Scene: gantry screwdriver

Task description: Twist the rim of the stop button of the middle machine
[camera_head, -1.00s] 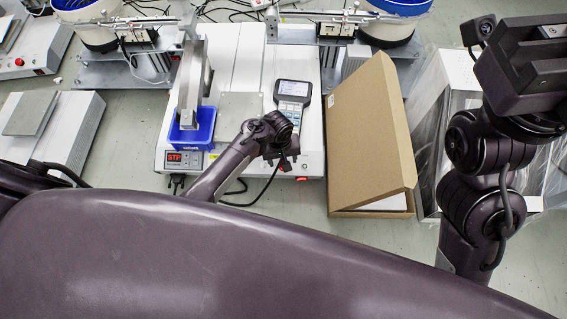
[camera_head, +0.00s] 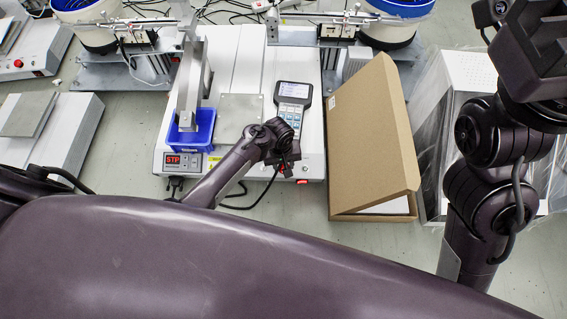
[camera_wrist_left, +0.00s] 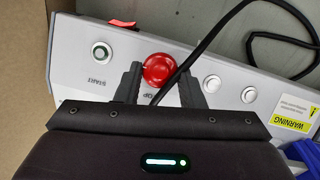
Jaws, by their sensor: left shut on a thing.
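The red round stop button (camera_wrist_left: 157,68) is on the grey front panel of the middle machine (camera_head: 228,165). In the left wrist view my left gripper (camera_wrist_left: 160,72) has one finger on each side of the button and is shut on its rim. In the head view my left gripper (camera_head: 285,164) is at the machine's front right, hiding most of the button. My right arm is at the upper right of the head view; its gripper is not in view.
A black cable (camera_wrist_left: 196,52) runs close beside the button and the finger. A start button (camera_wrist_left: 101,52) and two white buttons flank the stop button. A teach pendant (camera_head: 293,100), blue bin (camera_head: 190,132) and open cardboard box (camera_head: 372,140) are near.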

